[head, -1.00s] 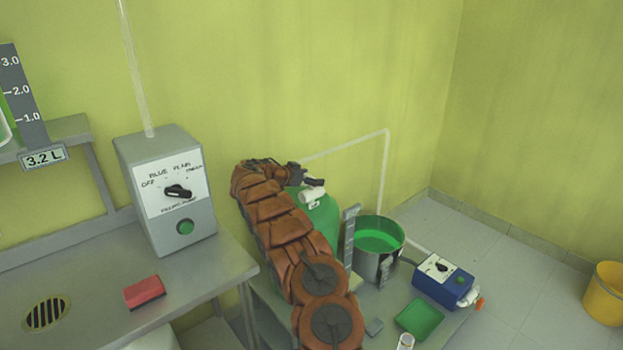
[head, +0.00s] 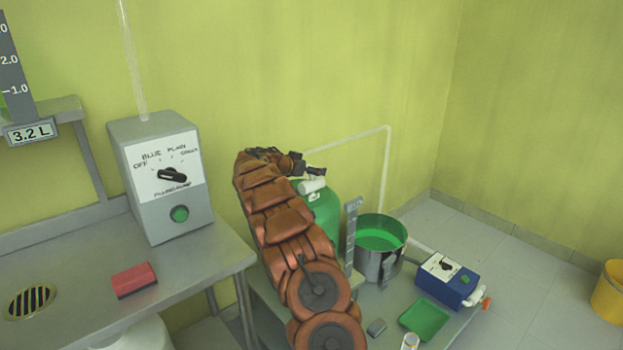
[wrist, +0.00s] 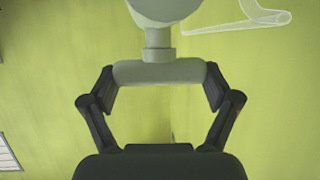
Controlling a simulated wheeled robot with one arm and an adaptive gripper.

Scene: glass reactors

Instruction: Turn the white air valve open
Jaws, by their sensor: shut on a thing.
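The white air valve (head: 312,187) sits at the top of a green tank (head: 322,212) behind my arm. In the wrist view its white bar handle (wrist: 158,72) lies crosswise between my fingers, with a round white neck and body beyond it. My gripper (wrist: 158,88) is shut on the handle, one dark finger at each end. In the head view my gripper (head: 308,170) is at the valve, small and partly hidden, and my arm covers the tank's left side.
A grey control box (head: 160,182) and a red sponge (head: 134,280) stand on the metal bench to the left. A pot of green liquid (head: 381,238), a blue device (head: 449,280) and a green tray (head: 424,320) are right of my arm. A clear pipe runs along the wall.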

